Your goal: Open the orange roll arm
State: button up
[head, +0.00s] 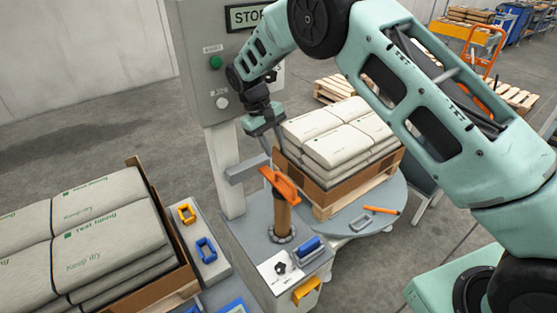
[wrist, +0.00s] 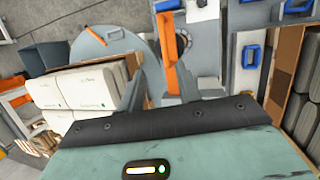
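The orange roll arm (head: 281,185) sits on top of a brown upright roll (head: 283,215) beside the grey column. It also shows as an orange bar in the wrist view (wrist: 165,48), ahead of the gripper. My gripper (head: 276,150) hangs just above and behind the orange arm in the head view. I cannot tell whether the two touch.
A grey column with a display and buttons (head: 215,62) stands close behind my gripper. A round turntable (head: 388,200) with a pallet of stacked bags (head: 340,135) is at right. A box of bags (head: 85,225) stands at left.

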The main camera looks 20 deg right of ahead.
jog(key=shift+b+v, duration=0.4)
jog(key=shift+v, duration=2.35)
